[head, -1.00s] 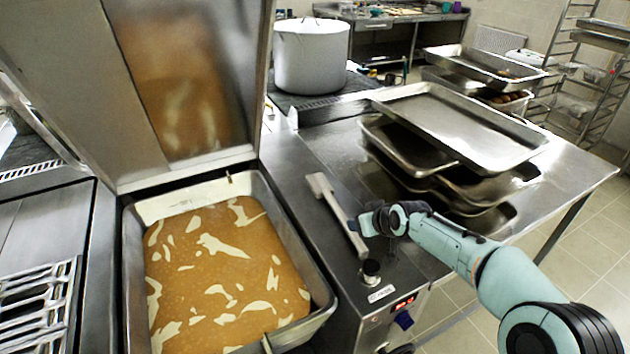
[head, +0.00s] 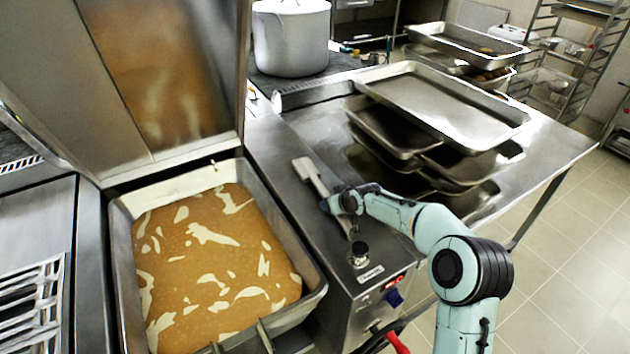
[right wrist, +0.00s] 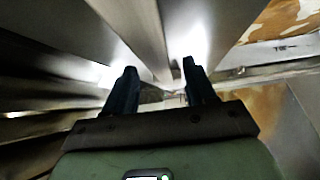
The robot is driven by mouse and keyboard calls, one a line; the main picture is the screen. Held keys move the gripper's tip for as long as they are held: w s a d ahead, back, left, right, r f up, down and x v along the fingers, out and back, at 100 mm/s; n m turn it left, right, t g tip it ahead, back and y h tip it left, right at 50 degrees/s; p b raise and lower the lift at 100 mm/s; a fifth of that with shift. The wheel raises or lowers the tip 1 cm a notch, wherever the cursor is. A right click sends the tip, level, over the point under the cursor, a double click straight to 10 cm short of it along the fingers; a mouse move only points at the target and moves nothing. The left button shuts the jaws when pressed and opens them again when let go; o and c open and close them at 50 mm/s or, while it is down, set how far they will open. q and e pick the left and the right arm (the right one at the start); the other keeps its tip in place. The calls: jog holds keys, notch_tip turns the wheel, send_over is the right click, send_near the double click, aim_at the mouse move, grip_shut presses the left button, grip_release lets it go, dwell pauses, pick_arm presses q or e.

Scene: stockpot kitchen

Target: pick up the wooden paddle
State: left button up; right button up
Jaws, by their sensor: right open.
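The wooden paddle (head: 309,174) is a pale, narrow bar with a wider far end. It lies on the steel counter between the tilting pan and the stacked trays. My right gripper (head: 329,205) is open at the paddle's handle in the head view and hides part of it. In the right wrist view, the open fingers (right wrist: 158,80) point at a pale bar (right wrist: 138,28), which looks like the paddle. I cannot tell whether the fingers touch it. My left gripper is not in view.
The tilting pan (head: 117,240) of brown liquid stands left, its lid raised. Stacked steel trays (head: 440,100) stand just right of the paddle. A large pot (head: 290,42) stands behind. A black knob (head: 359,250) rises near the paddle's near end.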

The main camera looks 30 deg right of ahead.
jog(key=x, duration=0.2)
jog(key=shift+w+f, duration=0.15)
jog(key=shift+w, duration=0.15)
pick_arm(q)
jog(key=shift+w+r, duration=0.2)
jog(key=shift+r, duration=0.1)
pick_arm(e)
jog(key=shift+s, duration=0.1)
grip_shut()
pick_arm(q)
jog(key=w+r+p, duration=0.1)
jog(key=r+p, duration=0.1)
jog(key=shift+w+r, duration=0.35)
pick_arm(e)
notch_tip(320, 180, up, 20)
